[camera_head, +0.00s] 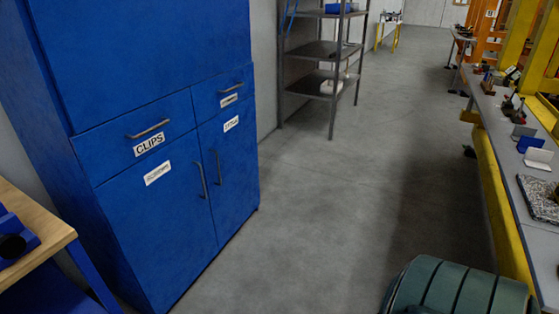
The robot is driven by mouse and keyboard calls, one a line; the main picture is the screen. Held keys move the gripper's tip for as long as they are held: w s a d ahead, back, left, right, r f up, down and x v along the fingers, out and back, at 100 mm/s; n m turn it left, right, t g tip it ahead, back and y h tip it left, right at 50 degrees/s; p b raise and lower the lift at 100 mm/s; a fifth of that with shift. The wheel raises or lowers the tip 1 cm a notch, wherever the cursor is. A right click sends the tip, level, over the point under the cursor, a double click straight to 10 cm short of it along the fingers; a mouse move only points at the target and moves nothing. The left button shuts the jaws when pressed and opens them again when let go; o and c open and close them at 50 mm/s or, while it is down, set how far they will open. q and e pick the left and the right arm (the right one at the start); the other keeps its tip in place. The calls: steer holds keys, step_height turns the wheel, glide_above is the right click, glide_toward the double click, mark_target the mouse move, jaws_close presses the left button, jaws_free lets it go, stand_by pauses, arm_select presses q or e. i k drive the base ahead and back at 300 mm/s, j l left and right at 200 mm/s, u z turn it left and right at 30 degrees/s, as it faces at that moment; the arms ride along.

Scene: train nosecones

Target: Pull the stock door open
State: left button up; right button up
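A tall blue cabinet (130,60) stands at the left with two lower doors, both shut. The right lower door (234,180) has a white label (231,124) whose small print seems to read STOCK. Its grey vertical handle (218,168) is near its left edge. The left lower door (150,225) has its own label (157,173), too blurred to read, and a vertical handle (202,180) near its right edge. Neither of my grippers shows in this view, and nothing visible touches the handles.
Shut drawers, one marked CLIPS (150,144), sit above the doors. A wooden-topped bench (40,225) is at the lower left. A grey shelf rack (322,50) stands beyond the cabinet. A ribbed teal object (460,292) is at the lower right. The floor before the cabinet is clear.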

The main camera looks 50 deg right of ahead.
mark_target(228, 141)
steer(key=z, duration=1.2)
